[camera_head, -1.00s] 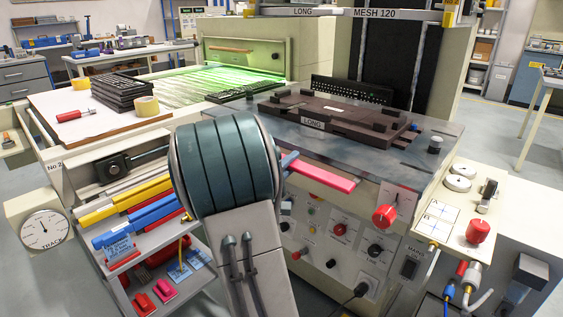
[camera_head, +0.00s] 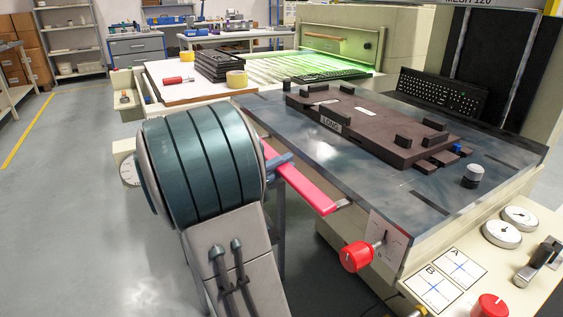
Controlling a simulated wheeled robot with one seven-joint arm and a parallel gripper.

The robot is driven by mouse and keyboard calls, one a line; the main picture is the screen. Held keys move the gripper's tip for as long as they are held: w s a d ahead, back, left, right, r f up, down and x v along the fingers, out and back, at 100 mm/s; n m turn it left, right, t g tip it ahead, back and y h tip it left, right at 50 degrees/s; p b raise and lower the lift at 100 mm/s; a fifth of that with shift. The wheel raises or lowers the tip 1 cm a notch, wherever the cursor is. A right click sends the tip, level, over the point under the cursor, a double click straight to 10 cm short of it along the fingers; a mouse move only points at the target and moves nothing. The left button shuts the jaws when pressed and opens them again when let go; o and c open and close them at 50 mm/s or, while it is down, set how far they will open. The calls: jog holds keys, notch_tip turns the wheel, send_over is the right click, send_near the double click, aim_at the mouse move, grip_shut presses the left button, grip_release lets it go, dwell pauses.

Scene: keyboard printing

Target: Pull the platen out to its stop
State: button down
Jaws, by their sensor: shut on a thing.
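The platen (camera_head: 405,192) is a dark grey, flat slab at centre right. It stands well forward of the black upright panel. A brown fixture (camera_head: 375,128) labelled LONG lies on top of it. A red-pink bar handle (camera_head: 312,192) runs along its front edge. My gripper (camera_head: 280,160) is at the far-left part of this handle and shut on it. Only a bit of its blue-grey fingers shows, because my large teal arm joint hides the rest.
A red knob (camera_head: 357,256) sticks out below the platen's near corner. Gauges (camera_head: 503,233) and marked cards (camera_head: 445,288) lie at the lower right. A black keyboard (camera_head: 440,97) is behind the fixture. Open grey floor (camera_head: 70,200) lies to the left.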

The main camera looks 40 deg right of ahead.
jog(key=shift+a+f, duration=0.1)
jog(key=shift+a, duration=0.15)
jog(key=shift+w, duration=0.1)
jog(key=c, duration=1.6)
grip_release()
jog(key=shift+a, duration=0.15)
jog(key=shift+o, duration=1)
jog(key=shift+w+a, duration=0.1)
jog(key=p+v, duration=0.2)
jog(key=v, duration=1.1)
jog(key=shift+a, duration=0.35)
jog(key=shift+w, duration=0.1)
